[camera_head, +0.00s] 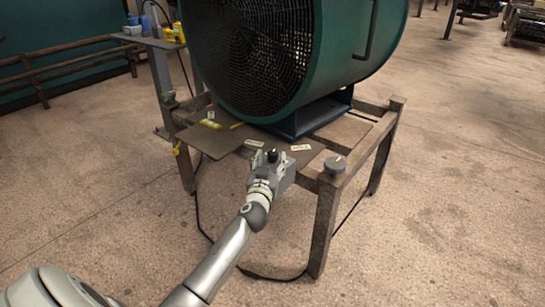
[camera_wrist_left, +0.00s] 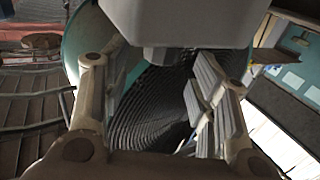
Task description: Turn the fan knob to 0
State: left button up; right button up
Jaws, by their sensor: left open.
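The fan (camera_head: 330,60) is large and green with a black grille, which also shows behind the fingers. My right gripper is out of view.
The table (camera_head: 327,215) has a worn wooden frame and bears small white labels (camera_head: 300,147) and yellow items (camera_head: 211,124). A dark cable lies on the floor below. A side stand (camera_head: 158,42) with bins is at the back left.

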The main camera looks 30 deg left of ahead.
aim_at(272, 156)
pick_arm(q)
jog(key=shift+x, duration=1.75)
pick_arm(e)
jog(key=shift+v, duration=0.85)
pick_arm(q)
jog(key=c, duration=1)
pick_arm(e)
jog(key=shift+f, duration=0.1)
pick_arm(q)
jog(key=shift+b, duration=0.45)
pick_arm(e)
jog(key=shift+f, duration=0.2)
